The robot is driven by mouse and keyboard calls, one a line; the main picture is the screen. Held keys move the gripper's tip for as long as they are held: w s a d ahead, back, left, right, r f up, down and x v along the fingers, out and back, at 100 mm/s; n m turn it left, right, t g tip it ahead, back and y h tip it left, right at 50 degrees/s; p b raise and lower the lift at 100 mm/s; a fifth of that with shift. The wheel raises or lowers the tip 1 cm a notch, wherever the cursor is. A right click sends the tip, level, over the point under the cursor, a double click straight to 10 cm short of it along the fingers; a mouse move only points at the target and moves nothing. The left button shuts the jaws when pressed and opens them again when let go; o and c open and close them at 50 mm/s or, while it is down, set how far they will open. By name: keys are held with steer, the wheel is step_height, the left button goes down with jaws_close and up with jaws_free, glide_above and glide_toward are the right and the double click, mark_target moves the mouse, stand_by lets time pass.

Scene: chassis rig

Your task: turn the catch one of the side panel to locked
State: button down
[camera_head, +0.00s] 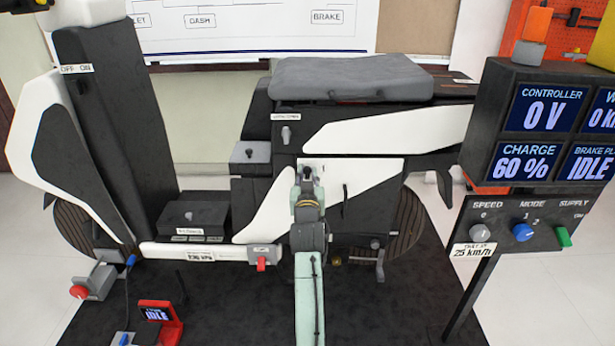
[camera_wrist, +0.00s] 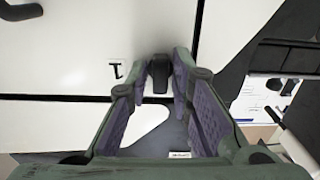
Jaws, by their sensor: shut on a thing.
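The side panel (camera_head: 375,172) is the white cover on the scooter's flank, under the seat. In the wrist view its white surface (camera_wrist: 70,70) fills much of the upper left, with dark seams. A dark upright catch (camera_wrist: 158,76) lies between the fingertips of my gripper (camera_wrist: 160,82), which is shut on it. In the head view my gripper (camera_head: 307,182) reaches the panel's upper left area and hides most of the catch. I cannot read whether the catch is at its locked mark. A thin black handle (camera_head: 345,192) sits to the right on the panel.
The scooter seat (camera_head: 350,77) is above. The display console (camera_head: 545,130) and its control box (camera_head: 520,232) stand at the right. A small red display (camera_head: 158,317) is on the dark mat, front left.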

steer(key=c, duration=1.6)
jaws_free()
steer(key=shift+c, duration=0.2)
steer(key=s, duration=1.2)
